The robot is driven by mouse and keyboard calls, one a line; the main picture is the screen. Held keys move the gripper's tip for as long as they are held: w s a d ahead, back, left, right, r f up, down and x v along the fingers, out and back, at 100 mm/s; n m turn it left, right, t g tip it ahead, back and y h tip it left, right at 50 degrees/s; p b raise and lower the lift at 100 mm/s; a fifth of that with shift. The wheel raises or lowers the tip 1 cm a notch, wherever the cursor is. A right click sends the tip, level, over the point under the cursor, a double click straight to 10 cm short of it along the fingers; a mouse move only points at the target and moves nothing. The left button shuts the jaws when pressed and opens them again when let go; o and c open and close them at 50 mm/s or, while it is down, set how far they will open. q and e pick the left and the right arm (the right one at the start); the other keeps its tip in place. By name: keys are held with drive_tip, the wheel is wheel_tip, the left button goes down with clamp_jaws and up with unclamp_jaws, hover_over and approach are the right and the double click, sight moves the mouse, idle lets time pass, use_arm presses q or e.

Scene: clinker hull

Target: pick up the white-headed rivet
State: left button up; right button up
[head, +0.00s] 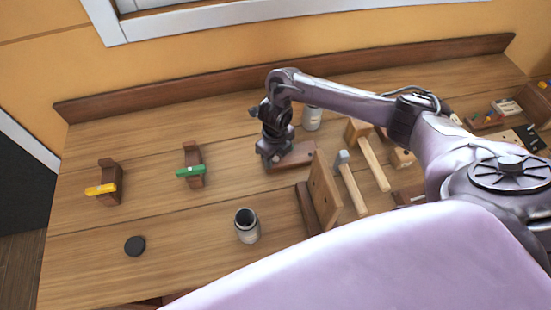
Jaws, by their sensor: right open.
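My right gripper (271,162) is open and points down at the left end of a flat reddish-brown wooden block (301,155) on the bench. A tiny pale spot shows at its fingertips, too small to tell whether it is the white-headed rivet. The gripper and wrist hide part of the block there. I cannot make out the rivet clearly anywhere else. My left gripper is not in view.
An open jar (247,231) and a black disc (135,246) stand at the front. Green (190,171) and yellow (100,190) pieces rest on wooden stands at left.

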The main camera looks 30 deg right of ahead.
sight(275, 158)
drive_tip(key=c, duration=0.4)
clamp_jaws()
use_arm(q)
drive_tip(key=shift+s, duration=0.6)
use_arm(e)
drive_tip(key=shift+w+r, duration=0.1)
drive_tip(key=shift+r, duration=0.45)
use_arm(q)
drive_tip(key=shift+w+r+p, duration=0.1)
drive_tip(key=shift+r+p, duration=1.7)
drive_tip(key=shift+p, duration=0.05)
use_arm(e)
wheel_tip(275, 158, up, 19)
